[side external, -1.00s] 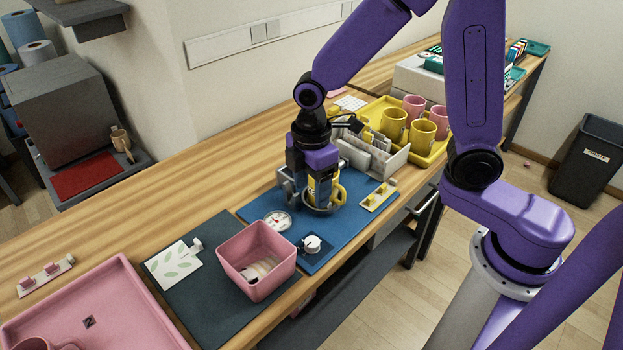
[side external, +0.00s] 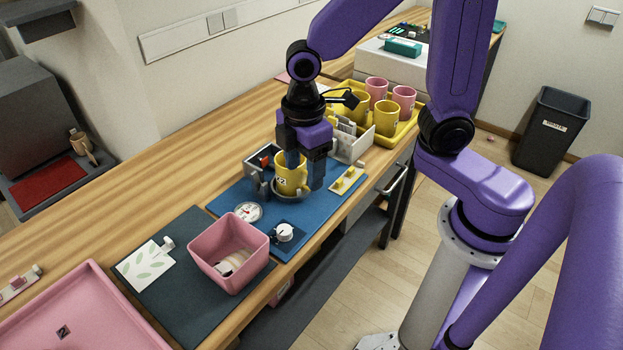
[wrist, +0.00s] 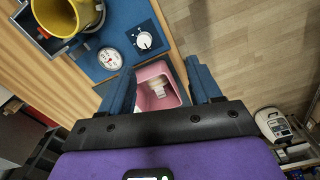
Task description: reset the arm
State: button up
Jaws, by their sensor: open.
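My gripper (side external: 306,168) is open, pointing down beside the yellow mug on the blue mat (side external: 318,222). The yellow mug (side external: 290,174) stands upright in the round holder of the mug press (side external: 262,172), with dark marks on its side. In the wrist view the mug (wrist: 68,14) is at the upper left, outside the gap between the blue fingers (wrist: 165,88). Nothing is between the fingers. One finger overlaps the mug's right side in the side view, so I cannot tell whether they touch.
A dial gauge (side external: 248,212) and a white knob (side external: 284,232) are at the blue mat's front. A pink bin (side external: 228,252) stands on the dark mat (side external: 190,312). A yellow tray (side external: 408,134) with several mugs and a grey rack (side external: 354,146) are behind.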

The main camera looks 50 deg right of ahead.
jog(key=s+d+r+m, duration=0.1)
jog(key=s+d, duration=0.2)
jog(key=s, duration=0.4)
jog(key=s+d+r+m, duration=0.1)
jog(key=s+d+r, duration=0.1)
jog(key=s, duration=0.6)
jog(key=shift+d, duration=0.9)
